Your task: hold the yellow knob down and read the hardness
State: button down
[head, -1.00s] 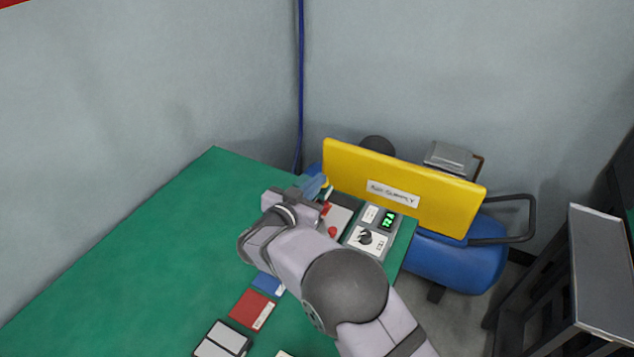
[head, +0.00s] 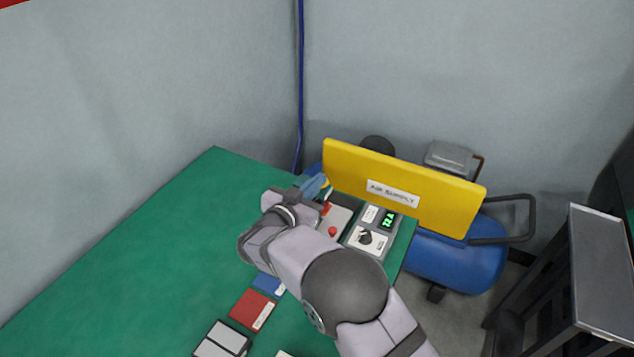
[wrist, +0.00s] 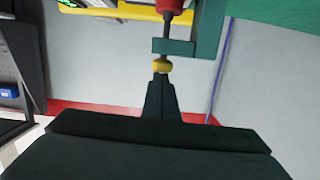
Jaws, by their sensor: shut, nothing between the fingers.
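The yellow knob (wrist: 162,66) sits at the end of a dark rod in the wrist view. A green bracket (wrist: 174,47) stands around the rod, with a red part (wrist: 169,5) beyond it. My gripper (wrist: 160,82) is shut and empty, its fingertips against or very close to the knob; contact itself is hard to tell. In the head view my arm hides most of the tester and the fingertips. The readout box (head: 370,232) has a lit green display (head: 388,220); its small sideways characters look like 72 A. A dark dial sits beside it.
A yellow panel marked AIR SUPPLY (head: 405,188) stands behind the table, in front of a blue tank (head: 465,262). A red block (head: 252,310), a blue block (head: 269,284) and a grey-white piece (head: 223,341) lie near my arm. The green table (head: 130,260) is clear at left.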

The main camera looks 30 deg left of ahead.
jog(key=shift+s+d+f, duration=0.1)
jog(key=shift+s+f, duration=0.05)
jog(key=shift+f, duration=0.55)
notch_tip(320, 180, up, 6)
jog(key=p, duration=0.5)
jog(key=s+r+b, duration=0.1)
jog(key=s+b, duration=0.2)
jog(key=s, duration=0.6)
jog(key=shift+s+r+b, duration=0.2)
jog(key=shift+s+b, duration=0.1)
jog(key=shift+s, duration=0.1)
jog(key=shift+w, duration=0.15)
